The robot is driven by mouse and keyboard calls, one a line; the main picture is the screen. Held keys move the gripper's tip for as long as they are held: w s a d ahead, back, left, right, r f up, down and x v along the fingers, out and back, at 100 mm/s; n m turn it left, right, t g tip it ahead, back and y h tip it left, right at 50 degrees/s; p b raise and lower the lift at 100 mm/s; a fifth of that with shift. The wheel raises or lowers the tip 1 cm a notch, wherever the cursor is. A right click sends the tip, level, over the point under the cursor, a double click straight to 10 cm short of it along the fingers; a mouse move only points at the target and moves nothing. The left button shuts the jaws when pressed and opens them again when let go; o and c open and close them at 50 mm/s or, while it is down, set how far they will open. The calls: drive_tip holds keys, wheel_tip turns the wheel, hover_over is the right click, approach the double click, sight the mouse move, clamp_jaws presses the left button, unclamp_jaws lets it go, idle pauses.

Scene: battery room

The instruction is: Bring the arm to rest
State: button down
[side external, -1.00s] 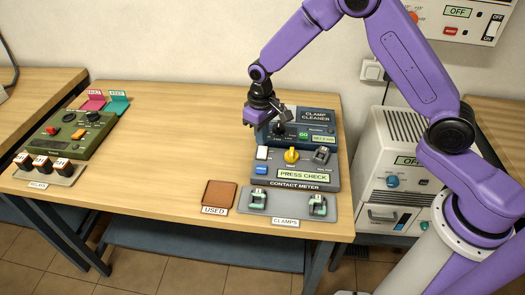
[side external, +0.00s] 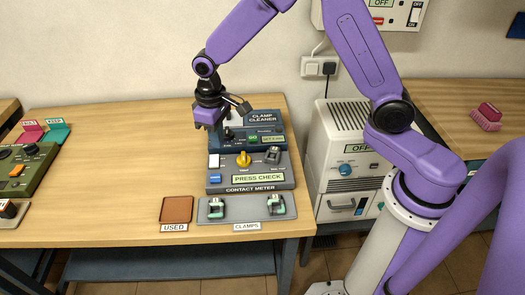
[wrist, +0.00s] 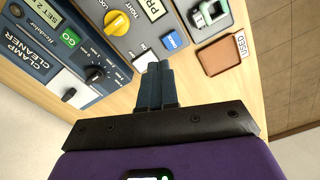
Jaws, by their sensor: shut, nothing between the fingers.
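My gripper (side external: 212,122) hangs pointing down above the left side of the blue clamp cleaner (side external: 268,116). It is shut and empty; in the wrist view its two fingertips (wrist: 158,70) are together, in front of the contact meter's white switch. The purple arm arches from its base at the right over the white cabinet to this spot. The grey contact meter (side external: 285,184) in front of the cleaner reads PRESS CHECK. It has a yellow knob (side external: 243,160) and a blue button (side external: 215,179).
Two green clamps (side external: 217,207) (side external: 277,204) sit on the grey tray at the front edge. The brown USED tray (side external: 176,208) is left of them and empty. A white cabinet (side external: 340,190) stands right of the table. The table's middle left (side external: 120,160) is clear.

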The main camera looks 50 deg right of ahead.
drive_tip(key=s+d+r+n, duration=0.2)
drive_tip(key=s+d+r, duration=0.1)
drive_tip(key=s, duration=0.7)
drive_tip(key=s+d+r+n, duration=0.3)
drive_tip(key=s, duration=0.6)
drive_tip(key=s+d+r+n, duration=0.3)
drive_tip(key=s+d, duration=0.1)
drive_tip(key=s, duration=0.6)
drive_tip(key=shift+s, duration=0.35)
